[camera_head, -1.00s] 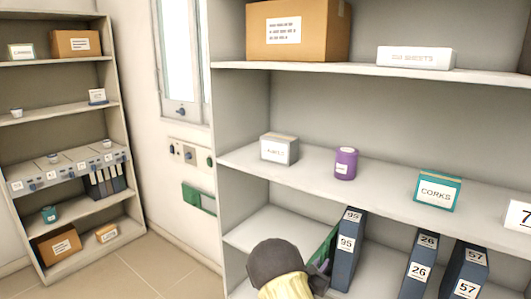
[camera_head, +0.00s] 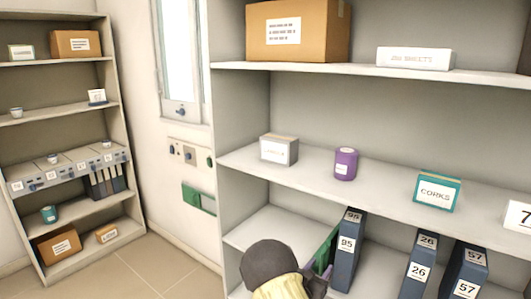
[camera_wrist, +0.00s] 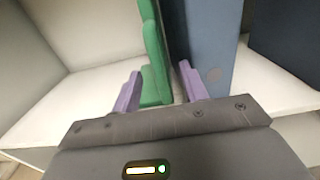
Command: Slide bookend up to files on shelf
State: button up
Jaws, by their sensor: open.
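A green bookend (camera_head: 326,250) stands on the lower shelf (camera_head: 268,232), just left of the blue file marked 95 (camera_head: 347,250). In the wrist view the green bookend (camera_wrist: 154,60) stands upright between my gripper's two purple fingers, close beside the blue file (camera_wrist: 205,50). My gripper (camera_wrist: 160,88) is open, with one finger left of the bookend and the other in front of the file. Whether a finger touches either is unclear. In the head view my arm's end hides the bookend's lower part.
More blue files, marked 26 (camera_head: 420,262) and 57 (camera_head: 465,270), stand to the right with gaps between them. The shelf left of the bookend is bare. The shelf above holds a purple can (camera_head: 345,163) and a teal corks box (camera_head: 437,192).

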jog(key=v, duration=0.7)
dwell(0.6)
jog(key=s+d+r+m+g+p, duration=0.2)
jog(key=s+d+r+m+g, duration=0.1)
jog(key=s+d+m+g, duration=0.5)
jog(key=s+d+r+m+g+p, duration=0.25)
jog(key=s+m+g, duration=0.35)
jog(key=s, duration=0.3)
jog(key=s+a+r+m+t+y+p, duration=0.2)
jog(key=s+a+r+m+y, duration=0.6)
jog(key=m, duration=0.6)
jog(key=s+r+y+p, duration=0.1)
jog(key=y, duration=0.1)
jog(key=shift+r+m+y, duration=0.25)
jog(key=shift+m+y, duration=0.05)
jog(key=shift+m, duration=0.1)
